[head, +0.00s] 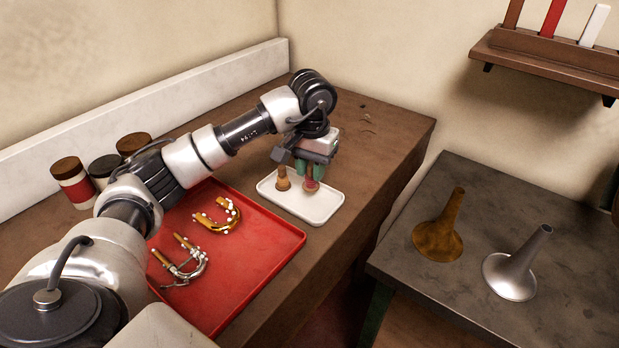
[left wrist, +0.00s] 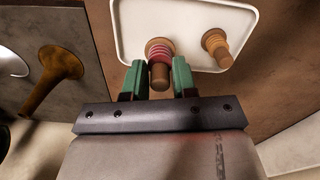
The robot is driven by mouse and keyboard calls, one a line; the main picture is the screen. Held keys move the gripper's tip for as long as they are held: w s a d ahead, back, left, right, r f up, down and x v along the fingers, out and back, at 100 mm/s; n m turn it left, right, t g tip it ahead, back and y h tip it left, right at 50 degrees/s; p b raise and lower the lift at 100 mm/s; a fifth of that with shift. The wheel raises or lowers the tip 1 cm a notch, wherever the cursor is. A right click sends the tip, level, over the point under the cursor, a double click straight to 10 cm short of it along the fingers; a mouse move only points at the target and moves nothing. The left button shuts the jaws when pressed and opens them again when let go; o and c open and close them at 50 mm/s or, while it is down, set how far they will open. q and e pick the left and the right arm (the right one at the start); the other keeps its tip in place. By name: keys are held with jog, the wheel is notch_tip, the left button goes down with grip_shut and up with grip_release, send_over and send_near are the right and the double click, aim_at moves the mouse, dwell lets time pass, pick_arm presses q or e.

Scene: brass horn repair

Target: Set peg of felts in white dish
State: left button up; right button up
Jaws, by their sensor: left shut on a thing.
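The white dish (head: 318,213) lies on the brown bench beyond the red tray, and its rim shows in the left wrist view (left wrist: 124,38). My left gripper (head: 311,174) points down over the dish, its green fingers shut on a wooden peg with red and pink rings, the peg of felts (head: 310,185). In the left wrist view the peg of felts (left wrist: 160,50) stands between the fingertips, over the dish. I cannot tell whether its base touches the dish floor. A second peg with tan rings (head: 283,182) stands in the dish beside it. My right gripper is out of view.
The red tray (head: 252,262) holds a gold U-shaped slide (head: 232,214) and a silver one (head: 197,266). Several jars (head: 72,183) stand along the back wall. A brass bell (head: 440,235) and a silver bell (head: 514,272) stand on the dark side table (head: 470,200).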

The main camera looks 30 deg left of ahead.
aim_at(310, 182)
pick_arm(q)
notch_tip(310, 182, down, 4)
jog(key=shift+r+p, duration=0.2)
jog(key=shift+p, duration=0.55)
jog(key=shift+a+f, duration=0.15)
jog(key=shift+f, duration=0.2)
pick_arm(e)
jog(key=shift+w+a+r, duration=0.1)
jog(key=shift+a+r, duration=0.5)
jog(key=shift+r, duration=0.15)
pick_arm(q)
jog(key=shift+f, duration=0.15)
jog(key=o, duration=0.9)
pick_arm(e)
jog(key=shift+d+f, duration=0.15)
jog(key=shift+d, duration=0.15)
